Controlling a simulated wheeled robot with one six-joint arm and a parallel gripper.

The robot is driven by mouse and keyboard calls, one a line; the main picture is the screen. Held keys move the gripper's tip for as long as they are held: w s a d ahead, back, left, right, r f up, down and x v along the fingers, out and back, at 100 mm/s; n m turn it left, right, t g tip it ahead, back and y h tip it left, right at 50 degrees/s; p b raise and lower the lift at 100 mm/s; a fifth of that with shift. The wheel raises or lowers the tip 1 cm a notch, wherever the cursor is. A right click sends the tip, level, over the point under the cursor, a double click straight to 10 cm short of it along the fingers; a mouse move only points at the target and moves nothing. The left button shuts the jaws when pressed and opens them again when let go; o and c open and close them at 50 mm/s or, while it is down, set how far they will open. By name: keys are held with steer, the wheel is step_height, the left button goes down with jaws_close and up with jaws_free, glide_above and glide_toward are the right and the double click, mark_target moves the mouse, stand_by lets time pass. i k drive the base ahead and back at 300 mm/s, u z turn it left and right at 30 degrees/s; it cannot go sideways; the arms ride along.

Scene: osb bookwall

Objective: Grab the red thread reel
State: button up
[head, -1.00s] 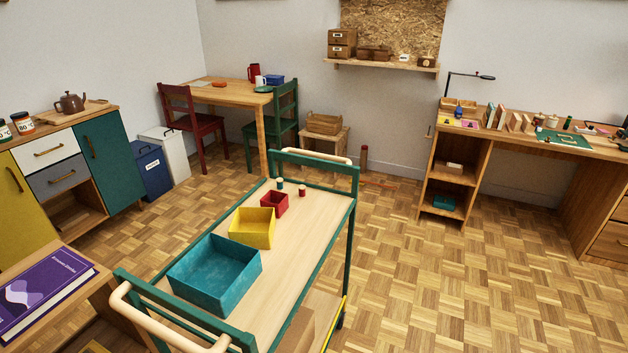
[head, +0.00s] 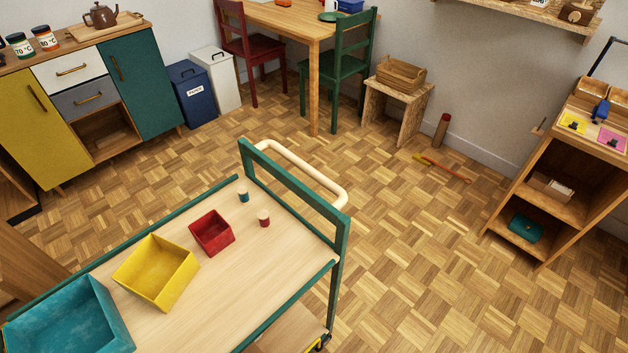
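A small red thread reel (head: 263,217) with a pale top stands upright on the top of a cart (head: 215,290), near its far end. A teal reel (head: 243,194) stands a little to its left and farther back. A red open box (head: 212,233) is just left of the red reel, apart from it. My gripper is not in view.
A yellow box (head: 156,272) and a larger teal box (head: 69,318) stand on the cart nearer to me. The cart has green rails and a pale handle (head: 305,173) at its far end.

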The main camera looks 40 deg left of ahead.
mark_target(263, 215)
steer(key=i, duration=2.15)
steer(key=u, duration=3)
steer(key=k, duration=0.55)
steer(key=u, duration=0.65)
steer(key=i, duration=0.45)
steer(key=z, duration=0.05)
